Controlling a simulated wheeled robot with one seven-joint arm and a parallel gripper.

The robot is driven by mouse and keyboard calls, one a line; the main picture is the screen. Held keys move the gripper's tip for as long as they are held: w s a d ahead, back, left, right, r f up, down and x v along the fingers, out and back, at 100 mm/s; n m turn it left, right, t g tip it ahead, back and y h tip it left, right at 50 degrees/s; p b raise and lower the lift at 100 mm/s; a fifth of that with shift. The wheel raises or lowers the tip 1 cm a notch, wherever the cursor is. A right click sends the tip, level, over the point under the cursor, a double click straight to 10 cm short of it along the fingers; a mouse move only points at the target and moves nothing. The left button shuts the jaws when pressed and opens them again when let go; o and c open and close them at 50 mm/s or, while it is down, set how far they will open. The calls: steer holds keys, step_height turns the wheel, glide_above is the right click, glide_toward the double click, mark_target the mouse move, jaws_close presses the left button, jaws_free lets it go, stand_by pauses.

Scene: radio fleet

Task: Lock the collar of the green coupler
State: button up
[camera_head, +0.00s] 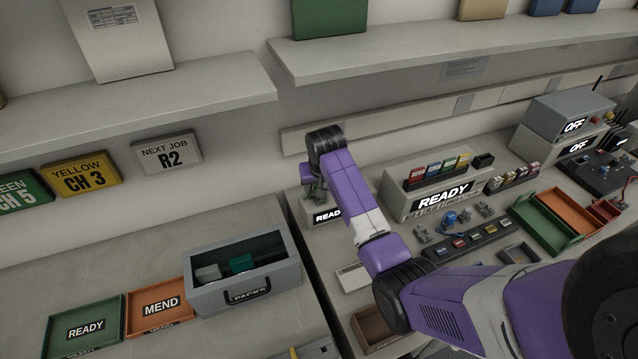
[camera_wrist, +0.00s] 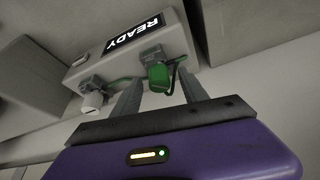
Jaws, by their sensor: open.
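The green coupler (camera_wrist: 159,76) shows in the wrist view, below a grey fitting (camera_wrist: 152,54) on the front of a small box marked READY (camera_wrist: 128,42). A dark cable loops at its right side. My gripper (camera_wrist: 161,80) is open, with one finger to each side of the coupler in the picture. I cannot tell whether the fingers touch it, nor how its collar is turned.
A pale plug (camera_wrist: 92,101) hangs on a second fitting to the left of the coupler. In the head view a larger READY charger (camera_head: 440,200) stands to the right. A shelf (camera_head: 450,58) runs above. A grey PACKS box (camera_head: 243,292) and trays stand on the left bench.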

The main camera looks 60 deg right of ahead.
steer(key=shift+c, duration=0.4)
jaws_close()
steer(key=m+g, duration=0.1)
steer(key=m, duration=0.3)
steer(key=shift+h, duration=0.4)
steer(key=shift+s+f+m, duration=0.1)
steer(key=shift+s+m, duration=0.05)
steer(key=shift+m, duration=0.15)
steer(key=shift+g, duration=0.3)
